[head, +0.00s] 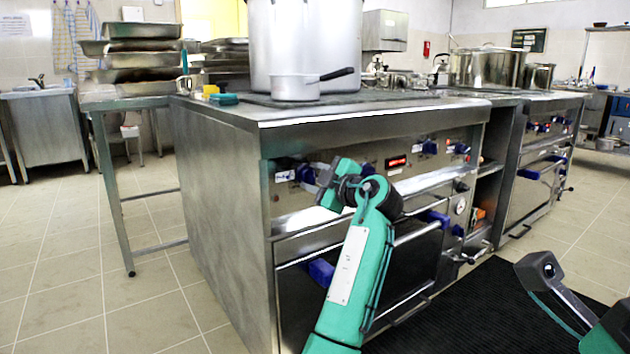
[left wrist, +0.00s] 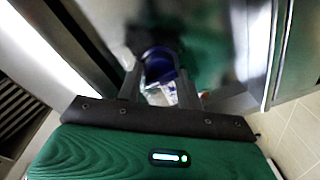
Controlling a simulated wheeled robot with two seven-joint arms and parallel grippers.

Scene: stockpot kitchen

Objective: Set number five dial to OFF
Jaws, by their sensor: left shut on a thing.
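The steel stove's front panel (head: 410,158) carries a row of blue dials with small labels that are too small to read. My left gripper (head: 314,174) is at the panel's left end and is shut on the leftmost blue dial (head: 305,174). In the left wrist view this blue dial (left wrist: 160,62) sits between the two fingers, with a white and blue label by it. The dial's pointer setting cannot be read. Another blue dial (head: 430,147) is farther right. My right gripper (head: 541,270) is low at the right, away from the stove; its fingers are not clear.
A large pot (head: 305,45) and a saucepan (head: 295,88) stand on the stove top. Oven doors with blue-ended handles (head: 321,271) jut out below the panel. A black mat (head: 470,310) lies in front. A steel side table (head: 130,103) stands left.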

